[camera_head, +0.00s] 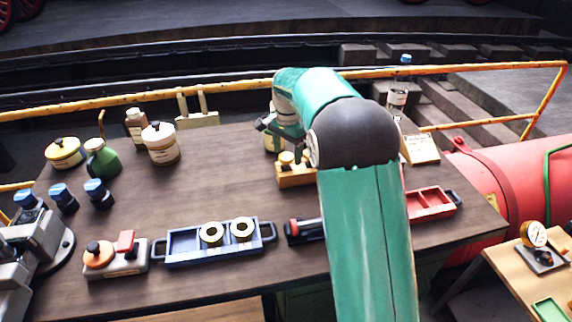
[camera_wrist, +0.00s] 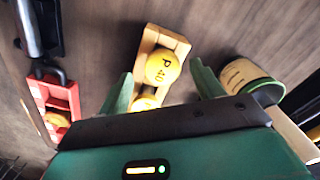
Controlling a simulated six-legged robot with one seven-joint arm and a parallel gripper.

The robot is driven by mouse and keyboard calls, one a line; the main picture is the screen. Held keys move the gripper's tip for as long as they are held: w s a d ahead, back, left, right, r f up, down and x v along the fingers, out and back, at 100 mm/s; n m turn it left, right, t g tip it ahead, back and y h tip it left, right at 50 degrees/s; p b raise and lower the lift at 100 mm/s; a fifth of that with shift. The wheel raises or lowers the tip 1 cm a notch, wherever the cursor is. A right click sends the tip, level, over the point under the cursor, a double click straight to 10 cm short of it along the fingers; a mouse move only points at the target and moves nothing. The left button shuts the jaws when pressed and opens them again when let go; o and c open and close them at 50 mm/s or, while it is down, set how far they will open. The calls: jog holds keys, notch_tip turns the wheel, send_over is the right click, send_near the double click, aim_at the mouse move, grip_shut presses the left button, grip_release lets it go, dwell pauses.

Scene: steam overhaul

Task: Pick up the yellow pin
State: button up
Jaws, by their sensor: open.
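A wooden block (camera_wrist: 180,42) holds two yellow round-topped pins. The farther yellow pin (camera_wrist: 162,67), with dark lettering on its top, lies in line with the gap between my fingers. The nearer yellow pin (camera_wrist: 145,103) is partly hidden by my gripper's body. In the head view the wooden block (camera_head: 296,178) stands on the bench, partly behind my arm, with a yellow pin (camera_head: 287,158) showing at its left. My gripper (camera_wrist: 162,72) is open and empty, one green finger on each side of the block. The gap in height to the pins is unclear.
A labelled jar (camera_wrist: 250,82) stands close to my right finger in the wrist view. A red tray (camera_wrist: 52,100) lies to the left. In the head view, a blue tray (camera_head: 190,262) with two rings is in front. Bare bench (camera_head: 225,165) lies left of the block.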

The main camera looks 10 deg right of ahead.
aim_at(286, 156)
jog(key=f, duration=0.4)
jog(key=shift+a, duration=0.25)
jog(key=shift+r, duration=0.1)
jog(key=c, duration=1.4)
jog(key=shift+c, duration=0.2)
jog(key=shift+w+r, duration=0.1)
jog(key=shift+r, duration=0.05)
notch_tip(286, 156, up, 10)
jog(key=shift+f, duration=0.1)
